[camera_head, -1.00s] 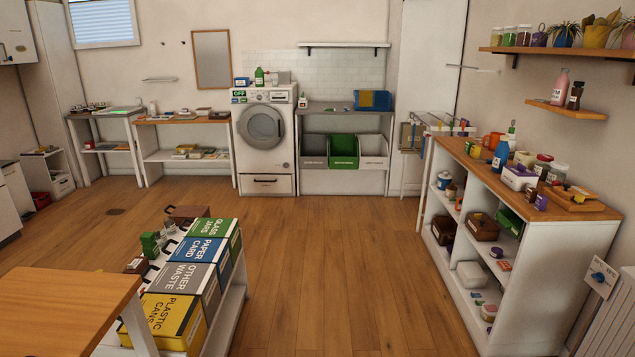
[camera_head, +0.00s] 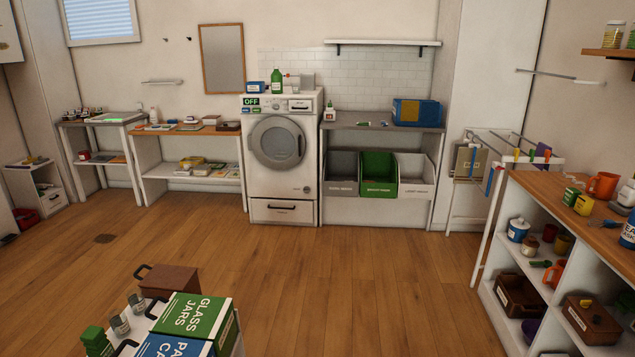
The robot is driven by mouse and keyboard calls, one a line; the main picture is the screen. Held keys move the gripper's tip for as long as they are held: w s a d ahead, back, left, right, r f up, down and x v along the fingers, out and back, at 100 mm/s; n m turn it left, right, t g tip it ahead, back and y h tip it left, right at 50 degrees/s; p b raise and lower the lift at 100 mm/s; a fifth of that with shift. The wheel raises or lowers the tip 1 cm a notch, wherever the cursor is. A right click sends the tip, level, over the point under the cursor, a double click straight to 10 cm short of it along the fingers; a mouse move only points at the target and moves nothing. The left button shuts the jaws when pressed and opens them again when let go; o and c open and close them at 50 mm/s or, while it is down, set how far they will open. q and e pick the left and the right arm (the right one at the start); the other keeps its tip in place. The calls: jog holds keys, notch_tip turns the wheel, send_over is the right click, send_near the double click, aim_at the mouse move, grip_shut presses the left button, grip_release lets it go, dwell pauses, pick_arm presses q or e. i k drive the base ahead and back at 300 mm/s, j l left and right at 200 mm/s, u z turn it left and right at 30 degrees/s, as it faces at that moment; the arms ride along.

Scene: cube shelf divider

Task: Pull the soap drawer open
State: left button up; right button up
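The white washing machine (camera_head: 282,158) stands against the back wall with a round grey door and a sign reading OFF. The soap drawer (camera_head: 300,105) appears to be the small panel with a dark handle at the upper right of its front, and it looks shut. A wider drawer (camera_head: 284,210) with a dark handle sits at the machine's base, also shut. Neither of my grippers is in view.
A green bottle (camera_head: 277,83) and a blue box stand on the machine. Open wooden floor lies before it. The bin unit with the green GLASS JARS lid (camera_head: 194,315) is at the lower left centre. A cube shelf (camera_head: 535,262) stands at right; a grey-topped bench (camera_head: 374,128) adjoins the machine.

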aim_at(296, 105)
jog(key=i, duration=4.2)
